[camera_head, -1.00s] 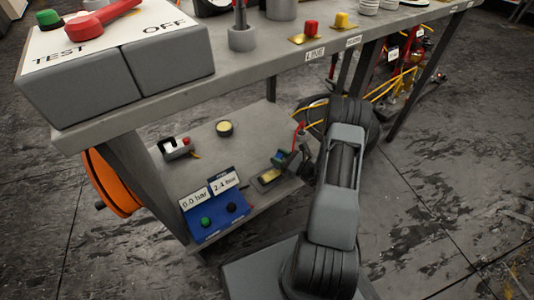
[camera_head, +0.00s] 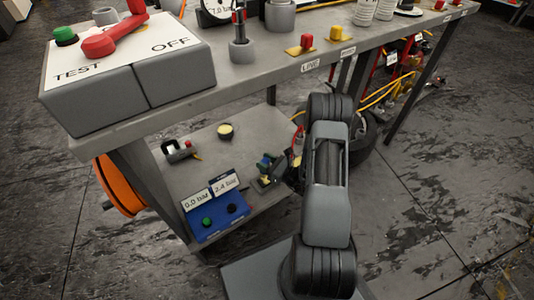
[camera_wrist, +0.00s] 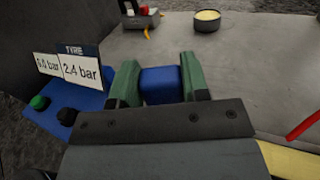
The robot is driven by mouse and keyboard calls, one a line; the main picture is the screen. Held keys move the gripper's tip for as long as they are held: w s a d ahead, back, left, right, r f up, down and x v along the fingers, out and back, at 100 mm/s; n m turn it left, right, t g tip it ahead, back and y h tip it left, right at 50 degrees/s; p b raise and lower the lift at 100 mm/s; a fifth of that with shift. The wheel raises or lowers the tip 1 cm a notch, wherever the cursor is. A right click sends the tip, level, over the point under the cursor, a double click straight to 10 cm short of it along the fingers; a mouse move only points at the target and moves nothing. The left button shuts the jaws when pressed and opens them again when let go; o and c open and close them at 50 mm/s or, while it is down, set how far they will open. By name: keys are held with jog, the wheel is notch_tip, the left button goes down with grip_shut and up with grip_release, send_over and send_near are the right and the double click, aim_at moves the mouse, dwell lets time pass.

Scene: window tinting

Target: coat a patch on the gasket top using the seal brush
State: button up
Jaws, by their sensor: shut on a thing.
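My gripper (camera_wrist: 161,85) has green fingers and is shut on a blue block, which looks like the handle of the seal brush (camera_wrist: 162,84). The brush's bristles are hidden from the wrist view. In the head view my gripper (camera_head: 267,163) is low over the lower shelf, near its right front edge. A small yellowish patch (camera_head: 265,180) shows just under it; I cannot tell whether it is the brush tip or a pad. A round dark tin with a cream top (camera_head: 225,131) stands farther back, apart from my gripper. I cannot tell which thing is the gasket.
A blue gauge box (camera_head: 215,212) with two pressure labels is at the left on the lower shelf (camera_head: 205,150). A small device with a red part (camera_head: 180,151) lies behind it. The upper bench (camera_head: 225,80) overhangs. Red and yellow hoses hang at the right.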

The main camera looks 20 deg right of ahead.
jog(key=shift+r+p, duration=1.65)
jog(key=shift+r, duration=0.7)
